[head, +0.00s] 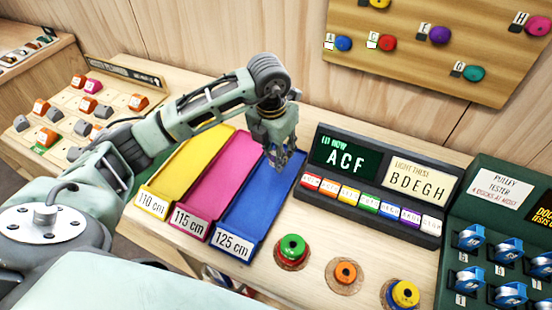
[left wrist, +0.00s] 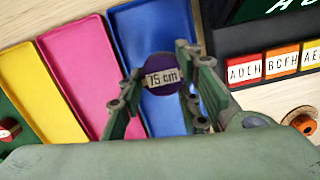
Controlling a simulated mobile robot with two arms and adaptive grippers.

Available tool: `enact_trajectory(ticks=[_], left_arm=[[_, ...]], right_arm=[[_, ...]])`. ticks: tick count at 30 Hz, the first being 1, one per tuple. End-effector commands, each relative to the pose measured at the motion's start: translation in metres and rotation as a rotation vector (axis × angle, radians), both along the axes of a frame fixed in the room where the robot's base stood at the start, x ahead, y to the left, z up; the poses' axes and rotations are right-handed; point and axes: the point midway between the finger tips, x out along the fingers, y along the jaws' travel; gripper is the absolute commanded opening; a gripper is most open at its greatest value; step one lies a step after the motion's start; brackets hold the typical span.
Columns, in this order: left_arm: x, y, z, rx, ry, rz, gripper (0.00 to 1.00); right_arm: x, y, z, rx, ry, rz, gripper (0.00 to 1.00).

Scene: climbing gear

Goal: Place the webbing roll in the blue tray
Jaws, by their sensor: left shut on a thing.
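The webbing roll (left wrist: 159,97) is a purple disc with a white label that reads "15 cm", possibly cut off at its left end. My left gripper (left wrist: 160,82) is shut on it, one finger on each side. In the left wrist view the roll appears over the blue tray (left wrist: 140,28). In the head view my left gripper (head: 285,158) points down at the right edge of the far part of the blue tray (head: 258,205), labelled "125 cm". The roll cannot be made out there. The blue tray looks empty. My right gripper is out of view.
A pink tray (head: 215,185) and a yellow tray (head: 183,172) lie left of the blue one, both empty. A dark display box (head: 375,180) stands close on the right. Green (head: 292,247), orange (head: 345,272) and yellow (head: 404,293) round pieces sit in front.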

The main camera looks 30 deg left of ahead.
Motion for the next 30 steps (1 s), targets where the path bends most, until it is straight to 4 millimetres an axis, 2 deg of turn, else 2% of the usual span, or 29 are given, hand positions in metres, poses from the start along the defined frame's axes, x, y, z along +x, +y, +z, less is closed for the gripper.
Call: enact_trajectory(ticks=[9, 22, 23, 28, 30], left_arm=[[0.000, 0.001, -0.037, -0.001, 0.003, -0.002, 0.06], [0.001, 0.001, -0.047, 0.000, 0.000, -0.002, 0.06], [0.001, 0.001, -0.045, 0.000, 0.000, -0.002, 0.34], [0.000, 0.001, -0.044, 0.000, 0.000, -0.001, 0.49], [0.000, 0.001, -0.044, 0.000, 0.000, -0.001, 0.50]], right_arm=[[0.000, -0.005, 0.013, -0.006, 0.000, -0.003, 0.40], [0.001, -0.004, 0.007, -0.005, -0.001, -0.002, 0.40], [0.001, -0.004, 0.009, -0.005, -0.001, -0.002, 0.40], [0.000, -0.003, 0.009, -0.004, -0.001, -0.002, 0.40], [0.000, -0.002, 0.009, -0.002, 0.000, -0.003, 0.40]])
